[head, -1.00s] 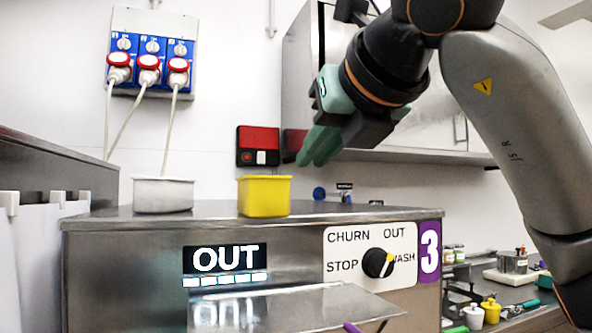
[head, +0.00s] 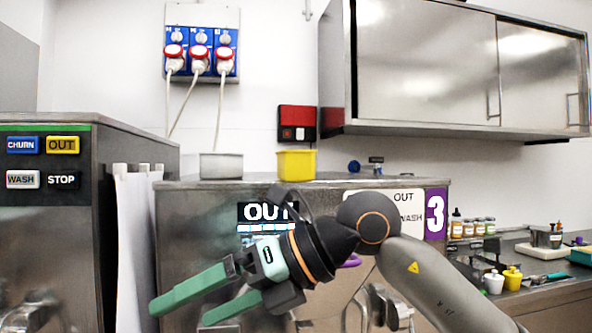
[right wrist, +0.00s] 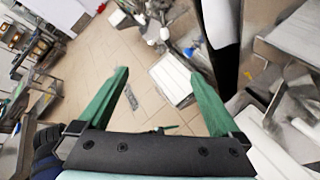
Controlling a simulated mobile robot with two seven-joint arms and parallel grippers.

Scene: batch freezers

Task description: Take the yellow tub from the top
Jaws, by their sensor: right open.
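The yellow tub (head: 297,164) stands upright on the steel top of the machine marked 3 (head: 330,182) in the head view. A grey metal tub (head: 221,166) stands to its left on the same top. My right gripper (head: 178,312) is in front of that machine, well below and left of the yellow tub, apart from it. Its green fingers are spread and empty, and they also show in the right wrist view (right wrist: 160,85) over the tiled floor. The yellow tub is not seen in the right wrist view. My left gripper is not in view.
Another steel machine (head: 90,230) with CHURN, OUT, WASH and STOP labels stands at the left. A steel wall cabinet (head: 430,65) hangs at the upper right. A side counter (head: 540,280) at the right holds jars and small pots.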

